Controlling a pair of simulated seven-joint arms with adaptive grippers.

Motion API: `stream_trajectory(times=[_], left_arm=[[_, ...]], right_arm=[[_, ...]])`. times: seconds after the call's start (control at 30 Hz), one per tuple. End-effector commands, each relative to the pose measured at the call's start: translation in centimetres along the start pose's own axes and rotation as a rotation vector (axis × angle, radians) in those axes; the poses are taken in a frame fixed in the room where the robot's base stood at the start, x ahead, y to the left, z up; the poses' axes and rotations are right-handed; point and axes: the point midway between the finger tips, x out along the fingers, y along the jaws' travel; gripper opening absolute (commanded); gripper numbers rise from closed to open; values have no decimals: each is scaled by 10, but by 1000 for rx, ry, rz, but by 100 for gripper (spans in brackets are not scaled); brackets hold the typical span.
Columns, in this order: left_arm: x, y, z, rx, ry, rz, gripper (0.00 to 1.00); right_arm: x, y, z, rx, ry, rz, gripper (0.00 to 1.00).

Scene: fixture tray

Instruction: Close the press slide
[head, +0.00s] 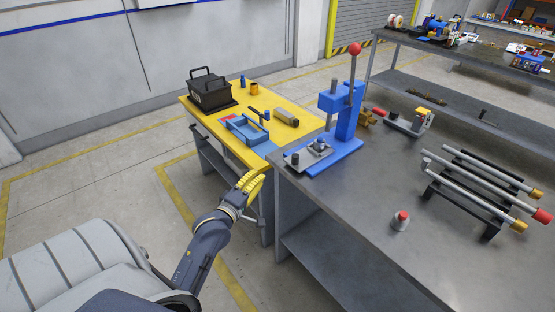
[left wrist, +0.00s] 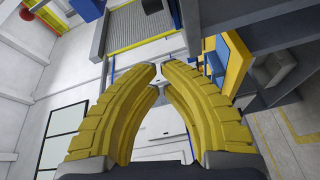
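The blue press (head: 346,118) stands on the near left corner of the grey bench, its lever raised and topped by a red ball (head: 355,49). My left gripper (head: 254,183) is below and left of the press, clear of the slide, beside the bench corner. In the left wrist view its yellow fingers (left wrist: 158,70) come together at the tips with nothing held. My right gripper is not in view.
A rack of metal rods (head: 478,183) and a red-topped cone (head: 400,221) stand on the grey bench (head: 350,213). The bench front is mostly clear.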

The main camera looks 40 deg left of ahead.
Motion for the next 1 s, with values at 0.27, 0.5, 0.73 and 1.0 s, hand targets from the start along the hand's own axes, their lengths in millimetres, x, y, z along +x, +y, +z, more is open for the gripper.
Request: stream_trajectory(times=[0.27,0.5,0.73,1.0], left_arm=[[0,0,1,-221,-7,1,0],[18,1,1,-241,-6,3,0],[57,2,1,-238,-6,3,0],[102,1,2,-237,-6,1,0]], right_arm=[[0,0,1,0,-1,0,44],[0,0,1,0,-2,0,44],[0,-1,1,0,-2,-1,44],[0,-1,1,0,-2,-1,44]])
